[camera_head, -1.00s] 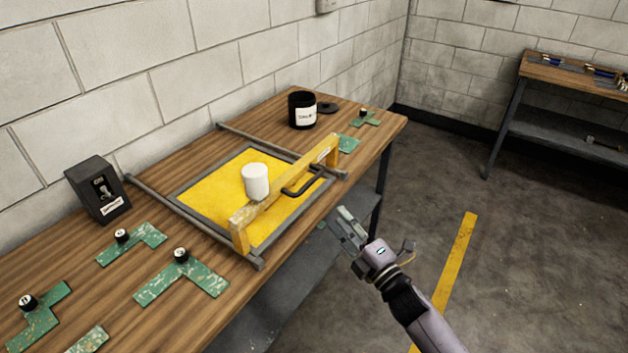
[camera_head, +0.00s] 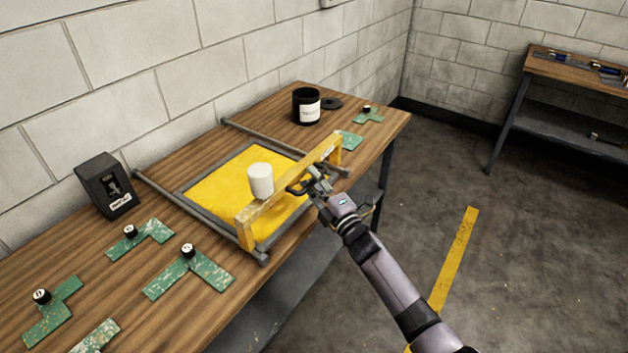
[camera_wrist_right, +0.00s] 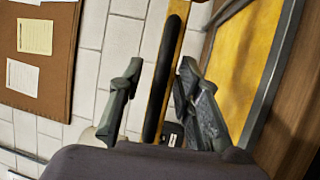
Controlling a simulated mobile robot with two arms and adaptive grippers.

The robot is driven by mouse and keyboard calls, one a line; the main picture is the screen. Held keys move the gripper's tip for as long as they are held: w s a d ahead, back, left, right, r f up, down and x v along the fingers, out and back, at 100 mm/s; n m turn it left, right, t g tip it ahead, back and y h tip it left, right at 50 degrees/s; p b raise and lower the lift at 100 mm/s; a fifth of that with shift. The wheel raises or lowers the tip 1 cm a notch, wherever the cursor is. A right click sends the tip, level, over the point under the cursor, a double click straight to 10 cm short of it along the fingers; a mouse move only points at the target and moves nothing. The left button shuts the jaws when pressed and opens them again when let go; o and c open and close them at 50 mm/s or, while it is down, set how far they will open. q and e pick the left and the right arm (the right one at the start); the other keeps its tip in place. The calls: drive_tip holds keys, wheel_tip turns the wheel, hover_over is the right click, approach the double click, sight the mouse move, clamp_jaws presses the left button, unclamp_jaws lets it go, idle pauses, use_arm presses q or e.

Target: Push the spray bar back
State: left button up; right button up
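The spray bar (camera_head: 287,188) is a yellow beam lying across a yellow panel (camera_head: 217,192) between two grey rails, near the table's front edge. A white cylinder (camera_head: 261,181) stands beside it on its wall side. A black handle (camera_head: 293,189) sits on the bar's front side, partly hidden by my right gripper (camera_head: 313,183). In the right wrist view, the handle (camera_wrist_right: 166,75) runs between the two separated fingers of the right gripper (camera_wrist_right: 163,105), with a gap visible on both sides. My left gripper is not in view.
A black switch box (camera_head: 105,187) stands at the left, with several green plates holding small knobs nearby. A black jar (camera_head: 306,106) and a dark lid (camera_head: 332,103) sit at the back.

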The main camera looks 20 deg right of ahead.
drive_tip(key=shift+c, duration=0.2)
clamp_jaws()
idle(0.6)
